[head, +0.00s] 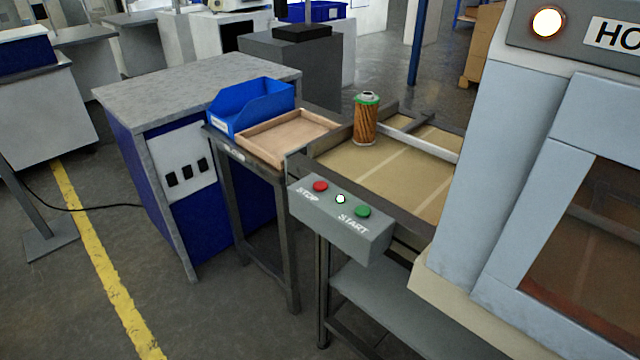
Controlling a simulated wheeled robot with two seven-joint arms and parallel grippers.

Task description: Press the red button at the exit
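The red button (320,186) sits at the left end of a grey control box (344,222), above the printed word STOP. A green button (362,211) sits at the right end of the same box, above the word START. A small white light (340,198) shows between the two buttons. The box is fixed to the front side of a conveyor. Neither of my grippers shows in the head view.
A filter cartridge (366,119) with a green top stands upright on the conveyor (405,178). A wooden tray (292,137) and a blue bin (252,105) sit left of it. A large machine (510,140) with a lit lamp (547,22) blocks the right. Floor is open at front left.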

